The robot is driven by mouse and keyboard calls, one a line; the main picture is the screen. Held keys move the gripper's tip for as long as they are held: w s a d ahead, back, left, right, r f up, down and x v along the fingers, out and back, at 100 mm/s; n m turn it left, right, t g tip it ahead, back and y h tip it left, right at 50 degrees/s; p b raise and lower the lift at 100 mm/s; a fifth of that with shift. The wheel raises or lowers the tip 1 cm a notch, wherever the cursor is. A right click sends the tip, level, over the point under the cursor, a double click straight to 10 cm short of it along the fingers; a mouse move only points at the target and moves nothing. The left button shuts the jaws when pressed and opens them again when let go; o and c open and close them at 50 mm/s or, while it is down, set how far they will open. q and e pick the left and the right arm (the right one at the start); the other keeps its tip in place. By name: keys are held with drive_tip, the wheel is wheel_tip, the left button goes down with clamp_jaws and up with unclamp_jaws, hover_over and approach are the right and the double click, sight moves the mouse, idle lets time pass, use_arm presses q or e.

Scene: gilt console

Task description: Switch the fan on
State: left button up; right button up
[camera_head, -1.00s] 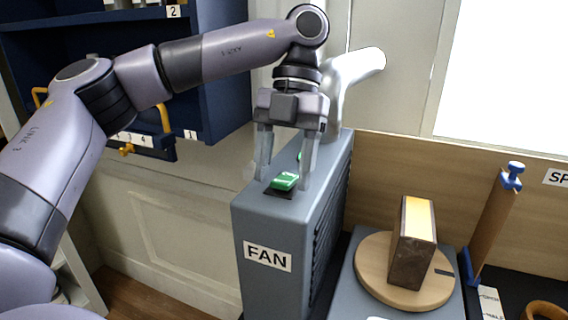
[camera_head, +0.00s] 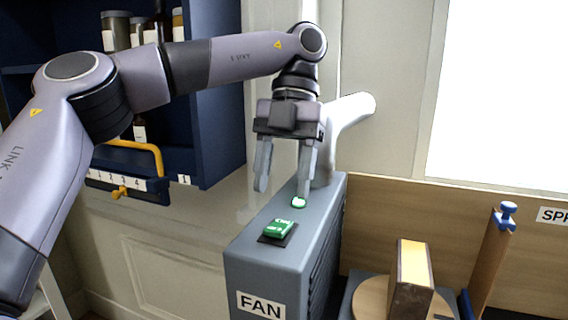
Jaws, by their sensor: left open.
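The fan (camera_head: 270,262) is a grey-blue box with a white FAN label (camera_head: 261,304) on its front. On its top, near the front, is a green rocker switch (camera_head: 279,228) on a dark plate. Farther back on the top is a small green-and-white round thing (camera_head: 298,202). My left gripper (camera_head: 282,190) points down with its two fingers apart and empty. It is above and behind the green switch, and its right finger shows close to the round thing; I cannot tell whether they touch. My right gripper is not in view.
A wooden block (camera_head: 411,278) on a round board (camera_head: 372,299) and a blue-clamped post (camera_head: 490,255) stand at right.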

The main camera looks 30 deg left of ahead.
use_arm(q)
drive_tip(key=shift+v, duration=0.85)
